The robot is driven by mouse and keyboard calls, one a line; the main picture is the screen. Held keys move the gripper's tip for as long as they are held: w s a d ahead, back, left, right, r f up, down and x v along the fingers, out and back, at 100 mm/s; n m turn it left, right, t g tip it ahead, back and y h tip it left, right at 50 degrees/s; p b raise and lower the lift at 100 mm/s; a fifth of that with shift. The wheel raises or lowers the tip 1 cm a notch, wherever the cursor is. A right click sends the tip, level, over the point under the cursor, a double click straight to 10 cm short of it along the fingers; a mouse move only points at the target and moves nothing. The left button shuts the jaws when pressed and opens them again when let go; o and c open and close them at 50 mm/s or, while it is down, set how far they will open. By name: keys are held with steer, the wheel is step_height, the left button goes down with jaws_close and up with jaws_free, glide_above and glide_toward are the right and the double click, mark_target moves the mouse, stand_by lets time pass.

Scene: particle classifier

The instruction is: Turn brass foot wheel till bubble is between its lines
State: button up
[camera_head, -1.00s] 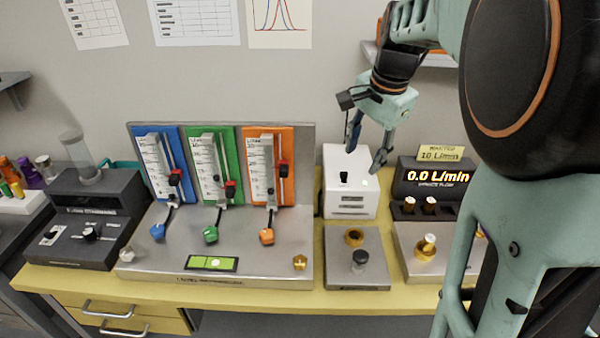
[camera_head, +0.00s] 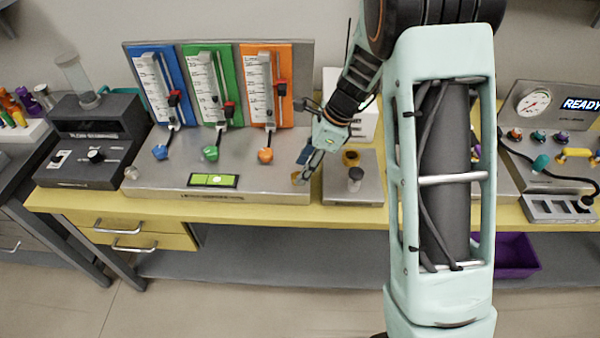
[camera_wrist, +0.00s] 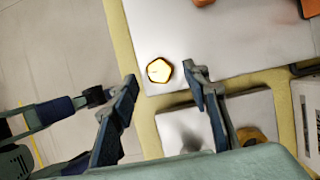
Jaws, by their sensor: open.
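The brass foot wheel (camera_head: 297,178) is at the front right corner of the grey metal panel base; in the wrist view it is a bright many-sided knob (camera_wrist: 159,70). My gripper (camera_head: 304,170) is open at the wheel. In the wrist view its fingertips (camera_wrist: 160,76) are on either side of the wheel, and a gap shows on both sides; contact cannot be told. The green bubble level (camera_head: 213,180) lies at the front of the base. A pale bubble shows near its middle, but its place against the lines is too small to tell.
Blue (camera_head: 161,152), green (camera_head: 210,153) and orange (camera_head: 265,155) knobs stand behind the level. A small metal plate with a black knob (camera_head: 355,178) and a brass piece (camera_head: 351,158) is just right of my gripper. The yellow bench edge (camera_head: 250,207) runs in front.

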steer(key=shift+x, duration=1.45)
steer(key=shift+c, duration=0.4)
steer(key=c, duration=1.1)
